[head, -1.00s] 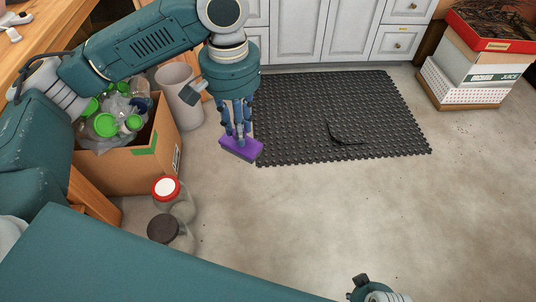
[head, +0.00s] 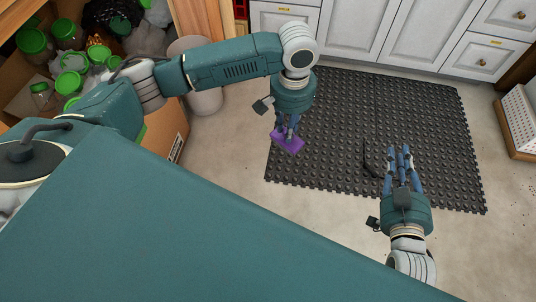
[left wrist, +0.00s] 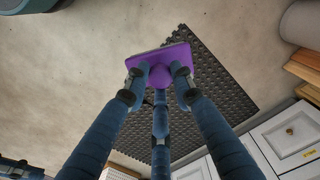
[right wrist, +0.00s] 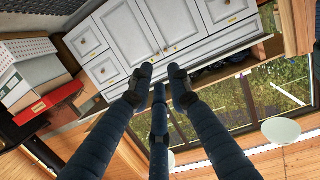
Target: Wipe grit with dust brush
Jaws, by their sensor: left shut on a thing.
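The purple dust brush (head: 288,142) is in my left gripper (head: 287,127), over the left part of the dark studded mat (head: 330,120). My left gripper is shut on it. The left wrist view shows the brush (left wrist: 160,62) at the fingertips, with floor and mat beyond. My right gripper (head: 402,160) is over the mat's right front part, empty, its straight fingers a little apart. In the right wrist view, nothing is between its fingertips (right wrist: 159,80). A thin dark piece (head: 370,160) lies on the mat just left of my right gripper. I cannot make out clear grit on the mat.
White cabinets (head: 360,35) line the back of the mat. A grey bin (head: 205,100) and a cardboard box (head: 165,140) with green-lidded jars stand at the left. A white box (head: 522,120) is at the right edge. Bare floor (head: 225,155) lies left of the mat.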

